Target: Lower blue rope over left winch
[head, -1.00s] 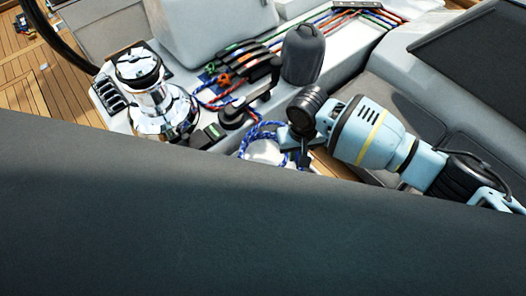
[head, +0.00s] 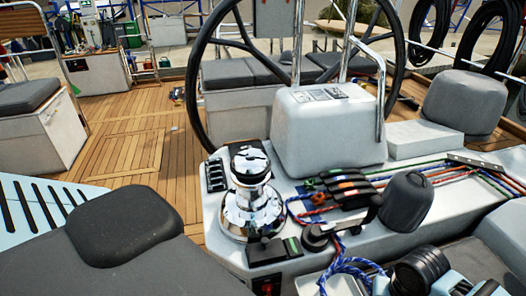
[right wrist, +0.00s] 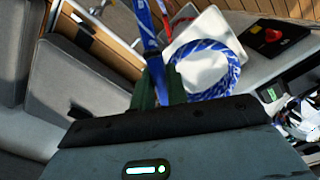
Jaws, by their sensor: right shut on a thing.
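The left winch (head: 252,205) is chrome with a black top and stands upright on the white console in the head view, left of the rope. A shiny part at the right edge of the right wrist view (right wrist: 302,112) looks like it. The blue rope (head: 343,268), flecked with white, hangs in a loop at the bottom of the head view, apart from the winch. In the right wrist view its loop (right wrist: 233,72) is beyond my right gripper (right wrist: 160,88), whose green fingers are shut on the rope's strand. My left gripper is not in view.
A black-covered winch (head: 405,203) stands to the right. Rope clutches (head: 345,188) with coloured lines and a black handle (head: 318,236) lie between the winches. The steering wheel (head: 197,90) rises behind. The wooden deck (head: 125,165) at left is largely clear.

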